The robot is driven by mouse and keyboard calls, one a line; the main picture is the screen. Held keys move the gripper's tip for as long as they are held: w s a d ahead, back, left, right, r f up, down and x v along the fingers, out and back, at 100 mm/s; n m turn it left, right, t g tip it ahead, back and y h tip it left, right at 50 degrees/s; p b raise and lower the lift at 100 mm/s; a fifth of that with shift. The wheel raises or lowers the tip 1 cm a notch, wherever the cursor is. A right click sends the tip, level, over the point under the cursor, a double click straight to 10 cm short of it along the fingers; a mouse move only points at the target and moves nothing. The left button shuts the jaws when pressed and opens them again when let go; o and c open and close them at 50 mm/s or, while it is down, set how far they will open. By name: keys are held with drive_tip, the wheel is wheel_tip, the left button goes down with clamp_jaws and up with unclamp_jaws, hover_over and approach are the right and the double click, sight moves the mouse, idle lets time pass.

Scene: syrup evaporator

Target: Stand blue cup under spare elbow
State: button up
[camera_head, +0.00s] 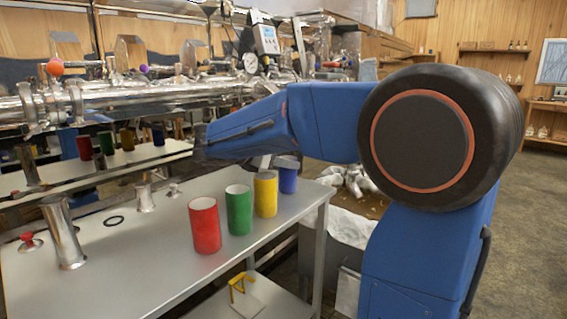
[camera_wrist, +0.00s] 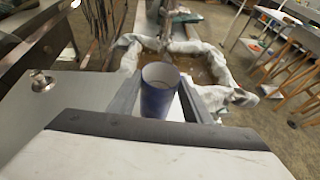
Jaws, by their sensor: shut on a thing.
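The blue cup (camera_head: 287,180) stands upright at the right end of a row of cups on the steel table (camera_head: 165,255). In the wrist view the blue cup (camera_wrist: 158,98) is between the two fingers of my gripper (camera_wrist: 159,103), which is shut on it. The cup's open mouth faces up and looks empty. In the head view my blue arm hides most of the gripper. I cannot tell which steel fitting is the spare elbow.
Yellow (camera_head: 265,195), green (camera_head: 239,210) and red (camera_head: 205,226) cups stand left of the blue one. A tall steel cylinder (camera_head: 63,233), a shorter fitting (camera_head: 145,197) and a black ring (camera_head: 113,221) are further left. Steel pipework (camera_head: 150,98) runs behind.

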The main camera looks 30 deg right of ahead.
drive_tip(key=shift+f, duration=0.1)
drive_tip(key=o, duration=1.5)
drive_tip(key=shift+c, duration=0.2)
drive_tip(key=shift+a+r, duration=0.15)
drive_tip(key=shift+r, duration=0.05)
drive_tip(key=v, duration=1.1)
drive_tip(key=shift+s+a+r, duration=0.2)
drive_tip(key=shift+a+r, duration=0.05)
drive_tip(key=shift+a, duration=0.05)
